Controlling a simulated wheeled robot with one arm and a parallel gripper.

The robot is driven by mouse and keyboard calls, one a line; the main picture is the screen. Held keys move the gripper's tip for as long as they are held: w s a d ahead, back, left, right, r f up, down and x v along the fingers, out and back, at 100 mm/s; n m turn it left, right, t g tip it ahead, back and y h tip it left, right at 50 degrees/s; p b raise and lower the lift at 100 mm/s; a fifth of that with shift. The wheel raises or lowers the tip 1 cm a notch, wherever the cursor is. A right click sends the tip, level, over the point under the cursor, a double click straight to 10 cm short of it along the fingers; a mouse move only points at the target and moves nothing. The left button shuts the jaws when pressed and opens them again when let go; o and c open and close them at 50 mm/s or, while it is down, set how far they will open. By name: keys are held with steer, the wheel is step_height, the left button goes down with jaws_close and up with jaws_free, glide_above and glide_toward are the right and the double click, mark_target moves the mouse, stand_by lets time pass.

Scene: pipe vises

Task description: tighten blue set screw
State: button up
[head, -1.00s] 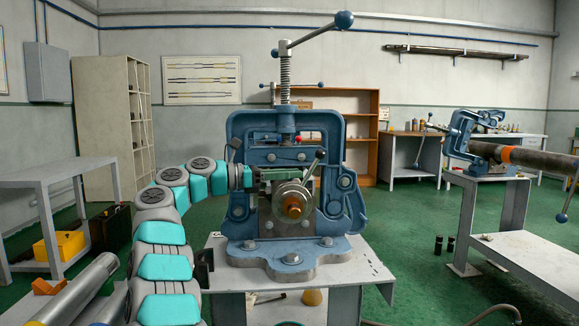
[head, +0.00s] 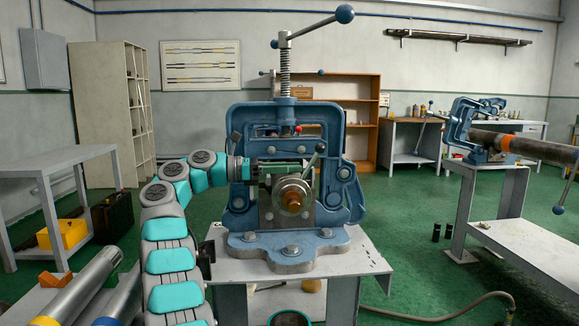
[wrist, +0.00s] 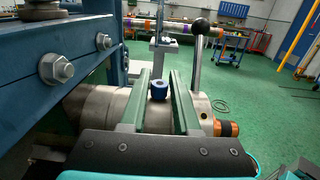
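The blue set screw (wrist: 159,89) stands upright on top of a grey metal collar (wrist: 101,106); a dark socket shows in its head. My gripper (wrist: 160,76) has its two green fingers on either side of the screw, with a visible gap on both sides. It is open and holds nothing. In the head view my gripper (head: 283,165) reaches in from the left, above the round collar (head: 291,194) on the front of the blue pipe vise (head: 237,129). The screw cannot be made out there. How deep the fingertips sit beside it is hard to tell.
A black-knobbed lever (wrist: 195,62) rises just beyond the right finger. The vise's blue frame with bolts (wrist: 66,57) is close on the left in the wrist view. A copper-coloured pipe end (head: 292,201) sticks out of the collar. The vise stands on a grey table (head: 362,263).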

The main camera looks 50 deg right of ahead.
steer(key=o, duration=0.3)
steer(key=shift+o, duration=0.2)
steer(key=shift+s+a+r+n+t+h+b, duration=0.1)
steer(key=shift+a+r+n+t+h+b, duration=0.15)
steer(key=shift+t+h+b, duration=0.35)
steer(key=shift+d+n+b, duration=0.1)
steer(key=shift+n+b, duration=0.15)
steer(key=shift+b, duration=0.1)
steer(key=shift+d+f+n+t+h+b, duration=0.2)
steer(key=shift+f+n+t+h+b, duration=0.3)
steer(key=shift+b, duration=0.7)
steer(key=shift+r+t+b, duration=0.1)
steer(key=shift+t+b, duration=0.25)
steer(key=shift+t, duration=0.15)
steer(key=shift+n+t+b, duration=0.6)
steer(key=shift+b, duration=0.55)
